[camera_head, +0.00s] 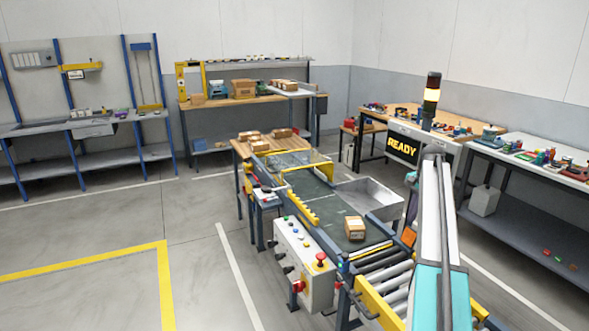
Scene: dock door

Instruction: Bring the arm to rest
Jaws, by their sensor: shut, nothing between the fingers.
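My arm (440,240), with white and teal links, rises at the right of the view in front of the conveyor's right side. My gripper does not show in this view. A cardboard box (354,228) sits on the dark conveyor belt (322,207), left of my arm and apart from it.
A control box (303,265) with a red button stands at the conveyor's left side, and rollers (385,283) lie at its near end. A READY screen (403,147) and a light tower (432,95) stand behind my arm. Loaded benches (540,160) line the right. The left floor is clear.

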